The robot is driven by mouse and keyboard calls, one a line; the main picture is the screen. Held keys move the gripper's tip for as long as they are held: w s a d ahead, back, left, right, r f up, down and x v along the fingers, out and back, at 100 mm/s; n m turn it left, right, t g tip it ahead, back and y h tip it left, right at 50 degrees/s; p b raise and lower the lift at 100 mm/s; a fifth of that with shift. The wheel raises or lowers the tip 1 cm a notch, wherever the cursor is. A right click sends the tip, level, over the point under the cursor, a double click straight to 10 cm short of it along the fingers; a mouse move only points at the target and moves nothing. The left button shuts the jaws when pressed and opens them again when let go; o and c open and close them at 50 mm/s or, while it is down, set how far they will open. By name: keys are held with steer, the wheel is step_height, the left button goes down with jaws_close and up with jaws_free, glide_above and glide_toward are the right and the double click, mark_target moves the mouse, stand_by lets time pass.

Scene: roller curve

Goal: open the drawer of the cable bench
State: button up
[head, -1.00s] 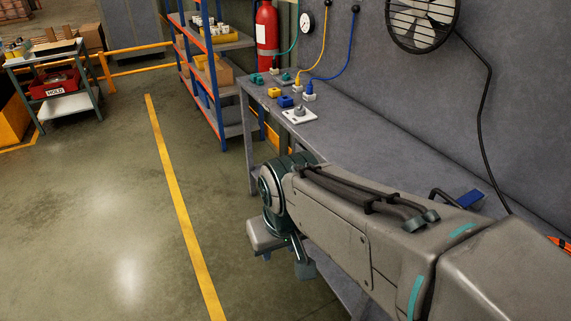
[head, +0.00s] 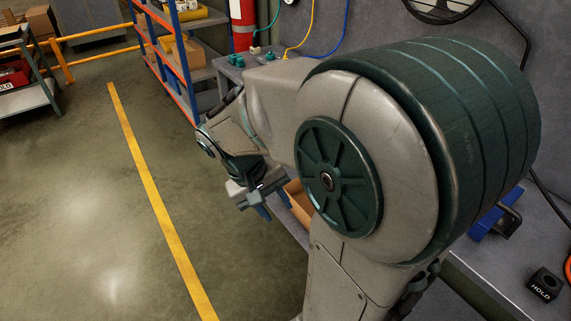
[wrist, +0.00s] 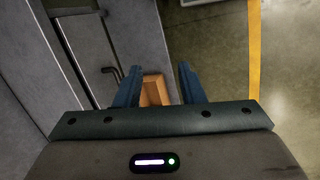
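The cable bench (head: 532,228) is a grey bench along the wall; my arm covers much of it in the head view. In the wrist view a grey panel (wrist: 95,50) stands at left, with a dark bent handle (wrist: 112,73) near its lower right edge. I cannot tell for sure whether this is the drawer front. My gripper (wrist: 160,70) has its two blue fingers apart with nothing clamped between them. The handle is just left of the left finger, apart from it. In the head view my gripper (head: 262,207) hangs low in front of the bench.
A brown box-like thing (wrist: 153,88) shows beyond and between the fingers; it also shows beside my gripper in the head view (head: 299,203). A black HOLD block (head: 545,284) and a blue piece with a dark handle (head: 490,222) lie on the bench.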

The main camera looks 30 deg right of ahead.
steer(key=w+d+f+m+g+h+b, duration=0.1)
steer(key=w+d+f+g+h+b, duration=0.1)
steer(key=w+d+f+h+b, duration=0.4)
steer(key=w+d+f+g+h+b, duration=0.1)
steer(key=w+d+f+h, duration=0.1)
steer(key=w+f+h, duration=0.45)
steer(key=shift+y, duration=0.75)
steer(key=x, duration=0.4)
steer(key=f+x, duration=0.1)
steer(key=x, duration=0.8)
steer(key=shift+w+d+f, duration=0.2)
steer(key=shift+w+f, duration=0.05)
steer(key=shift+f, duration=0.05)
steer(key=shift+c, duration=0.4)
jaws_close()
